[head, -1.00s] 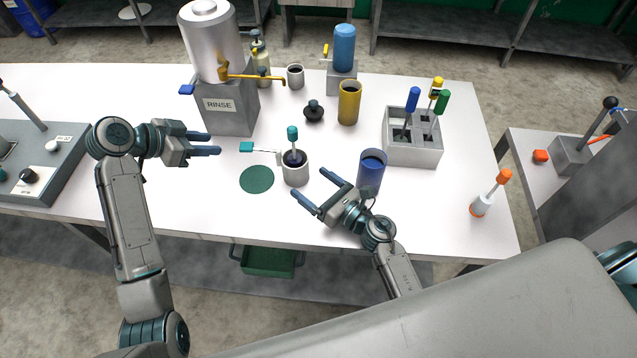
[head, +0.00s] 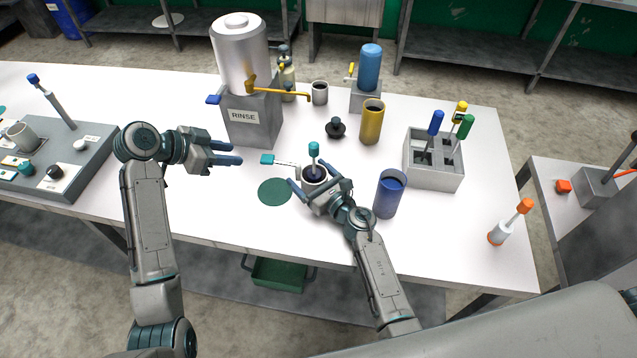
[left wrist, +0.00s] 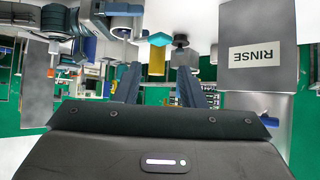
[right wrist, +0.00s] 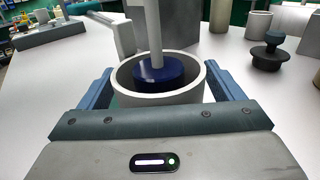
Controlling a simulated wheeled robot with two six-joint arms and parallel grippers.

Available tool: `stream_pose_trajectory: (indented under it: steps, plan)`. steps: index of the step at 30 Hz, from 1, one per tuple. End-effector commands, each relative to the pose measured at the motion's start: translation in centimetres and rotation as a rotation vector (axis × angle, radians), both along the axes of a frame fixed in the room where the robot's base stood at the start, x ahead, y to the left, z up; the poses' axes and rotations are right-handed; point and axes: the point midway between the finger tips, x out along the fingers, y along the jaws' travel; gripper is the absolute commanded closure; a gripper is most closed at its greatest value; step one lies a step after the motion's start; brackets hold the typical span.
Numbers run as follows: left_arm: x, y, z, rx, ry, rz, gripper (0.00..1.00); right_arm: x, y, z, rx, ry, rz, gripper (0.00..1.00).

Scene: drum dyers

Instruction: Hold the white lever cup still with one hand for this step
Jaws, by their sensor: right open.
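The white lever cup (head: 312,184) stands on the table beside a green round mat (head: 274,192). Its thin lever ends in a teal tab (head: 267,159) on the left. A teal-topped stick (head: 314,149) stands in the cup, with a dark blue part inside the rim. My right gripper (head: 319,186) is open, with one finger on each side of the cup; in the right wrist view the cup (right wrist: 125,89) sits between the fingers. I cannot tell whether they touch it. My left gripper (head: 237,160) is open and empty, left of the cup.
A blue cup (head: 389,197) stands close to the right of my right gripper. A black knobbed weight (head: 336,129) and a yellow cup (head: 372,125) are behind. The RINSE stand (head: 252,120) is behind my left gripper. The front table strip is clear.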

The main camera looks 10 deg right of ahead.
Motion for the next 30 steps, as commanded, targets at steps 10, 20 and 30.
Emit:
stream_pose_trajectory:
  steps: [10,20,30]
  plan:
    - [0.0,0.0,0.0,0.000,0.000,0.000,0.64,0.3,0.2,0.0,0.000,-0.001,0.000,0.15]
    - [0.0,-0.1,0.0,0.001,0.000,-0.001,0.75,0.3,0.2,0.0,0.000,0.000,0.001,0.67]
    - [3.1,-5.2,1.9,0.170,0.042,-0.149,1.00,0.3,0.2,0.0,0.000,-0.001,0.001,0.67]
